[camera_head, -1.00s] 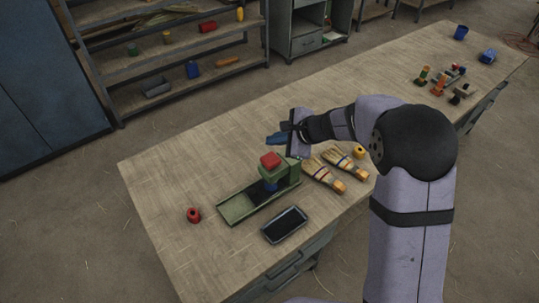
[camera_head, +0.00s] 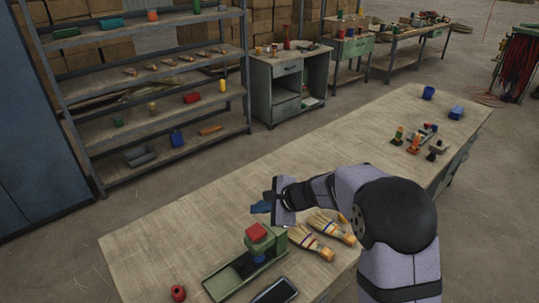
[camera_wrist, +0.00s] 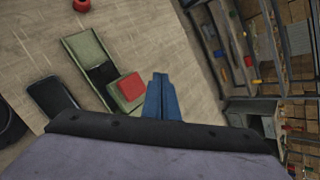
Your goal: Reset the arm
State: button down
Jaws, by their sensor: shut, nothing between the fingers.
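My gripper (camera_head: 262,207) is shut and empty, held above the wooden table (camera_head: 180,218). Its blue fingers (camera_wrist: 161,97) lie together in the wrist view. A green device (camera_head: 225,283) with a tray-like base and a red block (camera_head: 256,232) on top stands just below and beside the gripper in the head view. The green device (camera_wrist: 82,46) and red block (camera_wrist: 131,87) also show in the wrist view, left of the fingers. Two small brooms (camera_head: 322,233) lie on the table to the right of the device.
A red spool (camera_head: 178,293) and a dark tablet-like slab (camera_head: 276,292) lie near the front. Several small coloured parts (camera_head: 414,142) and blue containers (camera_head: 456,112) stand at the far right end. The table's middle is clear. Shelves (camera_head: 165,100) stand behind.

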jog(key=s+d+f+n+g+h, duration=0.1)
jog(key=s+d+f+n+g, duration=0.1)
jog(key=s+d+f+n, duration=0.3)
jog(key=s+d+f+n+g+h, duration=0.1)
jog(key=s+f+n+g+h, duration=0.15)
jog(key=s, duration=0.55)
jog(key=s+d+f+n+g+h, duration=0.1)
jog(key=s+d+f+n+g, duration=0.15)
jog(key=s+n, duration=0.3)
jog(key=s+d+r+n+h, duration=0.2)
jog(key=s+d+n+h, duration=0.1)
jog(key=s+d, duration=0.8)
jog(key=shift+w+d+r+t, duration=0.1)
jog(key=shift+d+r+t, duration=0.4)
jog(key=shift+d+r, duration=0.55)
jog(key=shift+d+r+t, duration=0.5)
jog(key=shift+d+r, duration=0.2)
jog(key=shift+r, duration=0.5)
